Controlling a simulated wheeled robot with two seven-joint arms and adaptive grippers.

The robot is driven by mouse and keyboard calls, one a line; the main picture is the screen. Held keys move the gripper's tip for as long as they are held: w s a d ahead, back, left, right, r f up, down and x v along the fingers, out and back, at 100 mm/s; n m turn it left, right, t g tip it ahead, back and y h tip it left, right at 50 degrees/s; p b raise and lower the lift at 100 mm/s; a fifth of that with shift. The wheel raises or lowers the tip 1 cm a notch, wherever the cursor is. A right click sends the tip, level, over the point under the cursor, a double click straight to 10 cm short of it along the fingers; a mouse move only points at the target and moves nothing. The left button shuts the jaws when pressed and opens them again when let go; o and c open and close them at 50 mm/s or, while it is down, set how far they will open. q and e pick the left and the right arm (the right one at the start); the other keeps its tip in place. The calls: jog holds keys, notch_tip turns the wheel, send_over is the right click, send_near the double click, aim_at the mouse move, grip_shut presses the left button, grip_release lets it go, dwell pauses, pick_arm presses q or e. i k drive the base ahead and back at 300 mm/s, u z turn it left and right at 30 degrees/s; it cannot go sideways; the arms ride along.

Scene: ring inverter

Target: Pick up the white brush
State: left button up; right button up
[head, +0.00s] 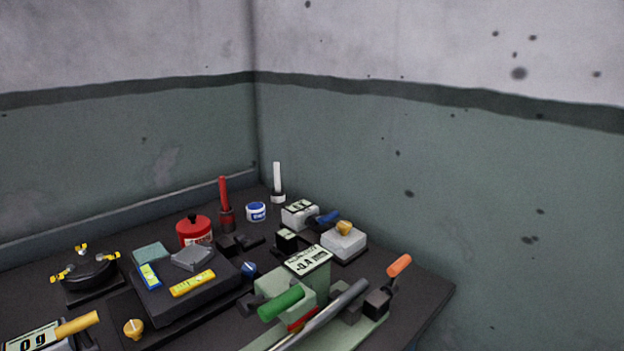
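The white brush (277,178) stands upright near the back corner of the dark table, with its white handle pointing up. A dark band shows near its lower end, above a pale base. A similar red brush (224,195) stands to its left, with a dark lower part. Neither of my grippers is in view.
A blue-and-white jar (256,211) stands between the brushes, slightly forward. A red canister (194,231), a grey device (299,213) and a green machine (308,271) with levers crowd the dark table (430,290). Walls close off the back and right.

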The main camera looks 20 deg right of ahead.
aim_at(276, 165)
jog(key=z, duration=0.55)
jog(key=i, duration=0.6)
jog(key=z, duration=0.6)
